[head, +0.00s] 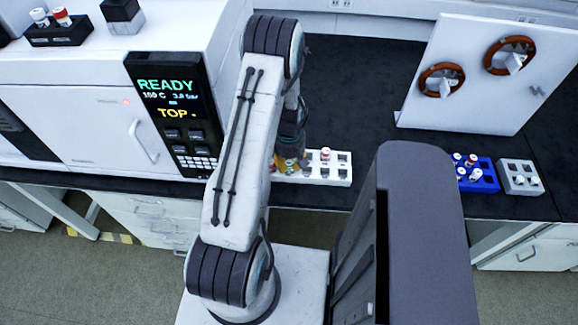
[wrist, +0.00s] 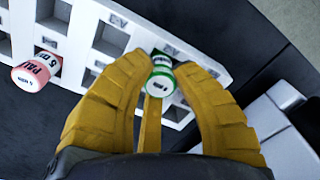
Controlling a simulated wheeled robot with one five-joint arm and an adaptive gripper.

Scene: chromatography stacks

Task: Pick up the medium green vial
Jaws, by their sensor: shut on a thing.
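A green-and-white vial (wrist: 161,84) is between the yellow fingers of my gripper (wrist: 161,68) in the wrist view. The gripper is shut on it, near the edge of the white rack (wrist: 215,67). I cannot tell whether its lower end is still in a slot. In the head view my gripper (head: 291,164) is low over the left part of the white rack (head: 318,181), partly hidden by my arm. The held vial cannot be made out there.
A red-labelled vial (wrist: 37,69) stands left of my gripper. A machine reading READY (head: 168,85) is at the left.

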